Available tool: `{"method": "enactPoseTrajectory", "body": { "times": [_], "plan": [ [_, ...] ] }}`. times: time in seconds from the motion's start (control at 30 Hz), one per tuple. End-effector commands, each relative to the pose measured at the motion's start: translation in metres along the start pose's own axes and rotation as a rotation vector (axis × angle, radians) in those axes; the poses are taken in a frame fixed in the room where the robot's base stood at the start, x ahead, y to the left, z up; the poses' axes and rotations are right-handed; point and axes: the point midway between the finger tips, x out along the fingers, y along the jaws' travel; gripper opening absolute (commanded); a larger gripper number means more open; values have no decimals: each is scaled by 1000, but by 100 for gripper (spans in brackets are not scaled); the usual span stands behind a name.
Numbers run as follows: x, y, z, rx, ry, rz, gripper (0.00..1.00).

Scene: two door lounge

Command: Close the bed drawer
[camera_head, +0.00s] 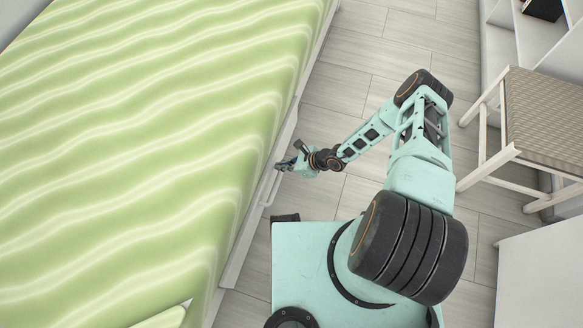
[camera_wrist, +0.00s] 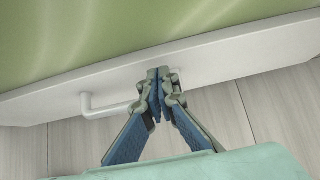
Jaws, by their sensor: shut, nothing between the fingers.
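The bed drawer's white front (camera_wrist: 225,62) runs across the wrist view below the green mattress. Its white bar handle (camera_wrist: 108,109) shows left of my fingers, and part of it is hidden behind them. My gripper (camera_wrist: 158,74) is shut and empty, with its fingertips at the drawer front beside the handle. I cannot tell whether they touch it. In the head view my gripper (camera_head: 282,165) is at the bed's right side by the drawer front (camera_head: 287,136). How far the drawer stands out is hard to tell from above.
The bed (camera_head: 130,130) with a green wavy cover fills the left. A chair with a woven seat (camera_head: 545,110) stands at the right, near white shelving (camera_head: 505,45). A white surface (camera_head: 545,275) is at the lower right. Wooden floor (camera_head: 345,75) is clear beyond my arm.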

Motion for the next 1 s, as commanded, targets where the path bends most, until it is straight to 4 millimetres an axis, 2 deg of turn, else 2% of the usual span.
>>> {"method": "enactPoseTrajectory", "body": {
  "times": [0.13, 0.57, 0.77, 1.0],
  "plan": [
    [7, 0, 7, -1, 1, 1, 0],
    [10, 0, 11, -1, 0, 1, 0],
    [25, 1, 29, -1, -2, 2, 0],
    [29, 0, 30, 0, -3, 0, 0]
  ]
}}
